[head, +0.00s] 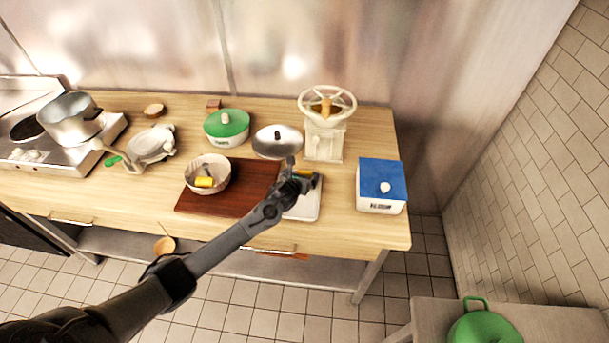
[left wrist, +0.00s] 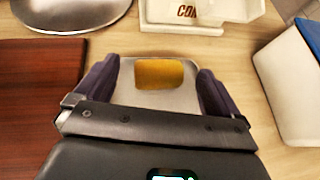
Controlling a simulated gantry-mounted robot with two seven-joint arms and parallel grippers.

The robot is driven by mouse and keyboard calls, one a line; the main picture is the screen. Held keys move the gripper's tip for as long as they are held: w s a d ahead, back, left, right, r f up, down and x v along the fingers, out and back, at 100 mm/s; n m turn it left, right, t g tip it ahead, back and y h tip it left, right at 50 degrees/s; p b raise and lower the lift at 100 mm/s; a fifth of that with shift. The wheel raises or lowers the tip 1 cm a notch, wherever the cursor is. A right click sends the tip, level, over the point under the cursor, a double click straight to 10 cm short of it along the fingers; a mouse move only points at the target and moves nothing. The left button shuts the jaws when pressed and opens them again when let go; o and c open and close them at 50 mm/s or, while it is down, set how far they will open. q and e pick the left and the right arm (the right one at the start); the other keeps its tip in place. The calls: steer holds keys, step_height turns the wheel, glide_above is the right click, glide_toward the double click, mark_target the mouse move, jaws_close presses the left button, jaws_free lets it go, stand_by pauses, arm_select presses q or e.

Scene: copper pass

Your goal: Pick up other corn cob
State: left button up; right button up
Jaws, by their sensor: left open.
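A yellow corn cob (left wrist: 158,74) lies on a pale tray (left wrist: 128,93) in the left wrist view. My left gripper (head: 303,178) is open above the tray, right of the brown cutting board; its fingers stand on either side of the cob, apart from it. In the head view the gripper mostly hides this cob. Another yellow corn piece (head: 204,182) is in the pale bowl (head: 221,163) on the board. My right gripper is not in view.
The cutting board (head: 247,199) is left of the tray. A cream mill (head: 323,146) with a handwheel stands behind, beside a metal lid (head: 265,145). A white box with a blue lid (head: 381,178) stands to the right. A green-lidded pot (head: 226,126) is behind the bowl.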

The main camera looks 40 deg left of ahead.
arm_select(q)
steer(key=shift+w+a+f, duration=0.1)
steer(key=shift+w+f, duration=0.1)
steer(key=shift+w, duration=0.1)
steer(key=c, duration=1.1)
steer(key=shift+r, duration=0.1)
